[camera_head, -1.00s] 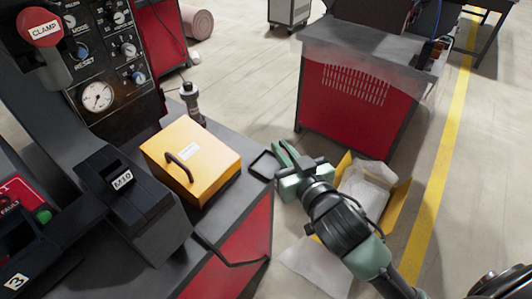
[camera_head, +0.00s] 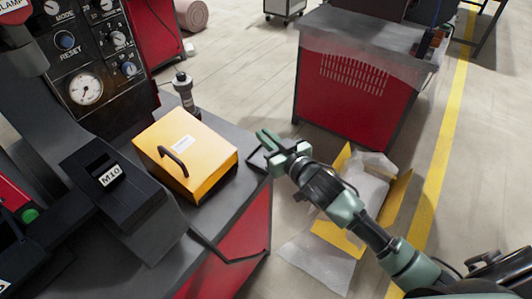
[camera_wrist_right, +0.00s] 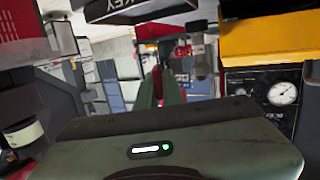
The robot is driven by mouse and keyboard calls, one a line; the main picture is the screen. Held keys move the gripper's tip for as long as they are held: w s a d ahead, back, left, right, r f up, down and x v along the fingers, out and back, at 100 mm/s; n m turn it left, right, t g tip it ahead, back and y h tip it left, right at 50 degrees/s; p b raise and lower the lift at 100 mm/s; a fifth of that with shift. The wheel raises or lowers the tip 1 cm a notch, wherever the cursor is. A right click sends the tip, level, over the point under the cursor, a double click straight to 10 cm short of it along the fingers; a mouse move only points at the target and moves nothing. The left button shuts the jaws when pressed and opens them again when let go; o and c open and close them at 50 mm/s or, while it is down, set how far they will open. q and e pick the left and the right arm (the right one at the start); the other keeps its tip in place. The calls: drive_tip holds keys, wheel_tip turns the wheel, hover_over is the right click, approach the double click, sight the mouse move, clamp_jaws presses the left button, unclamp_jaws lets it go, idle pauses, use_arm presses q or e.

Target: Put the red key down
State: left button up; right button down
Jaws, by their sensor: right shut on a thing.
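My right gripper (camera_head: 267,142) is over the right edge of the grey bench, close to a small black tray (camera_head: 257,162). The gripper partly covers the tray. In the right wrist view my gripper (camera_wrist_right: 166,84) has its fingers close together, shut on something. A black part labelled KEY (camera_wrist_right: 130,10) shows at the top of the wrist view. My left gripper is not in view.
A yellow box with a black handle (camera_head: 188,157) stands on the bench left of the tray. Behind it is a dark cylindrical device (camera_head: 183,92). A black M10 unit (camera_head: 112,185) and gauge panel (camera_head: 85,89) are further left. An open carton (camera_head: 343,236) lies on the floor.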

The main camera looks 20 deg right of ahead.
sight(266, 152)
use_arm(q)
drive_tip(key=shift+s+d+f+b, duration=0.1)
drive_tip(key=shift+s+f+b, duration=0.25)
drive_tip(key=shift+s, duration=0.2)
use_arm(e)
drive_tip(key=shift+f, duration=3.05)
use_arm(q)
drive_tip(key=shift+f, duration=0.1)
use_arm(e)
drive_tip(key=shift+f, duration=0.1)
drive_tip(key=c, duration=1.6)
unclamp_jaws()
drive_tip(key=shift+o, duration=0.2)
